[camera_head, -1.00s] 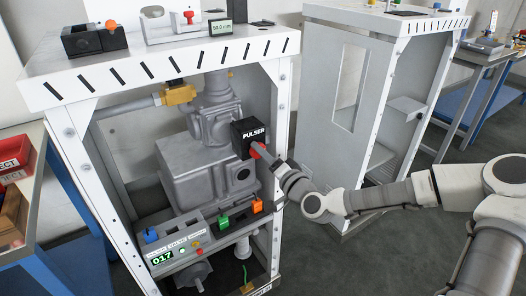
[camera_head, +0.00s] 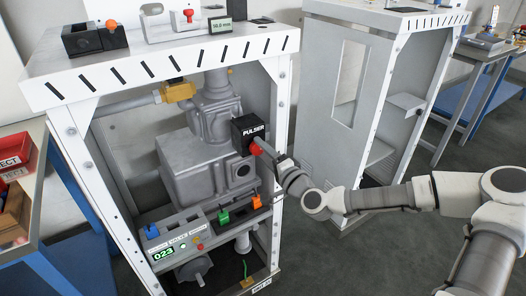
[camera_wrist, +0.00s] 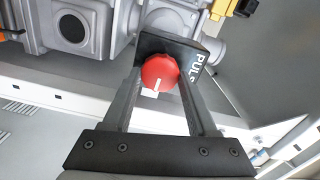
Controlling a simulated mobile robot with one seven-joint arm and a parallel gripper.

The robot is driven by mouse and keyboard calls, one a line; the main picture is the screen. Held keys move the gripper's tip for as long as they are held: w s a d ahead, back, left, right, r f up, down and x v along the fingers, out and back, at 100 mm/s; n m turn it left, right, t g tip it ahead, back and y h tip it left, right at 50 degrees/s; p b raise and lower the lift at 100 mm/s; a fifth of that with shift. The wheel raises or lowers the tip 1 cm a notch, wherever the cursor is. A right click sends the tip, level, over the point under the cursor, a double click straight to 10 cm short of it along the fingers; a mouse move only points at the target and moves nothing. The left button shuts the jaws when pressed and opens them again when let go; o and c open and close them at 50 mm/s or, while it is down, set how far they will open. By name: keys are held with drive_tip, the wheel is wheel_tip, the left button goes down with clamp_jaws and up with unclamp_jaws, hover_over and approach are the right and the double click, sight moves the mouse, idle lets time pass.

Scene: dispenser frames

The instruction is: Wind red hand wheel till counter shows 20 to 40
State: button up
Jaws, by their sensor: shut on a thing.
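The red hand wheel (camera_head: 256,149) sits on the front of the black box marked PULSER (camera_head: 245,131), on the grey meter body. In the wrist view the round red wheel (camera_wrist: 160,70) has a white mark at its lower edge. My gripper (camera_wrist: 157,76) is shut on the wheel, one finger on each side; in the head view my gripper (camera_head: 264,149) reaches it from the right. The counter (camera_head: 163,253), on the panel at the lower left of the frame, reads 023 in green digits.
A white frame (camera_head: 273,110) with a slotted top surrounds the meter. Blue, green and orange parts stand along the panel, with the orange one (camera_head: 256,202) below the wheel. A second white cabinet (camera_head: 328,110) stands behind my arm.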

drive_tip(key=o, duration=1.4)
drive_tip(key=shift+s+d, duration=0.1)
drive_tip(key=shift+s, duration=0.05)
drive_tip(key=p+v, duration=0.8)
drive_tip(key=v, duration=0.9)
drive_tip(key=shift+d, duration=0.1)
